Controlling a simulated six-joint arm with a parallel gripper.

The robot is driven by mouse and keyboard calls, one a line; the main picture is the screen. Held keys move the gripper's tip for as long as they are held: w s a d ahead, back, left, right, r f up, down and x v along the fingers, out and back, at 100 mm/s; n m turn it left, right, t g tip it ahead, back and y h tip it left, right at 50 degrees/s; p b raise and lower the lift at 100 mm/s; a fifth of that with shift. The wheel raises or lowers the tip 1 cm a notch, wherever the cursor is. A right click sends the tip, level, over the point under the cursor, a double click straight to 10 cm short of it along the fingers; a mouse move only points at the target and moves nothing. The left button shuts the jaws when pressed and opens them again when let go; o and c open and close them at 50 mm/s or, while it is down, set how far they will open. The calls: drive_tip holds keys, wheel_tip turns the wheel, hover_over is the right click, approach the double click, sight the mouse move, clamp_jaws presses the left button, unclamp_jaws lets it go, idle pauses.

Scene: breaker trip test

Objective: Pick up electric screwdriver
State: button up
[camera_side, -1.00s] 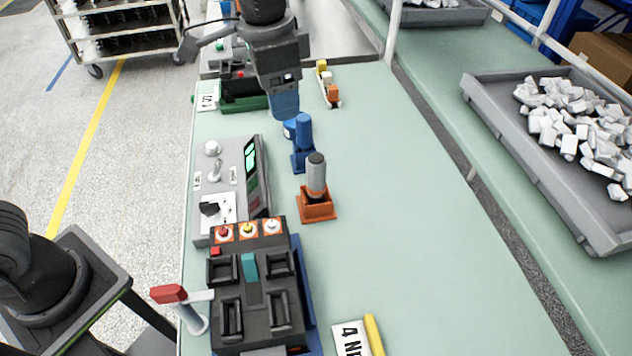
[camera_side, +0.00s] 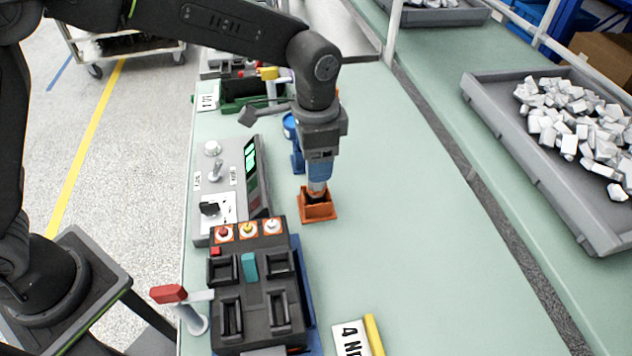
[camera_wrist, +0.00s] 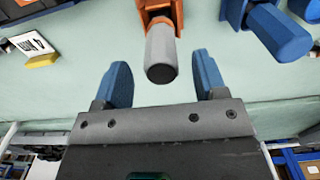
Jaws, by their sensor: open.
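A grey cylindrical tool with a dark end cap, which I take as the electric screwdriver (camera_side: 317,188), stands upright in an orange holder (camera_side: 318,211) on the green bench. My gripper (camera_side: 319,172) points down over its top, and the blue fingers hide most of the tool in the side view. The orange holder (camera_wrist: 158,14) is at the top of that view.
A blue tool in a blue holder (camera_side: 297,160) stands just behind, and shows at right in the wrist view (camera_wrist: 278,32). A grey control panel (camera_side: 222,185) and a black test fixture (camera_side: 255,290) stand to the left.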

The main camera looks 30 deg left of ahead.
sight(316, 185)
drive_tip(key=shift+w+f, duration=0.1)
drive_tip(key=shift+f, duration=2.3)
drive_tip(key=shift+r, duration=0.1)
drive_tip(key=c, duration=1)
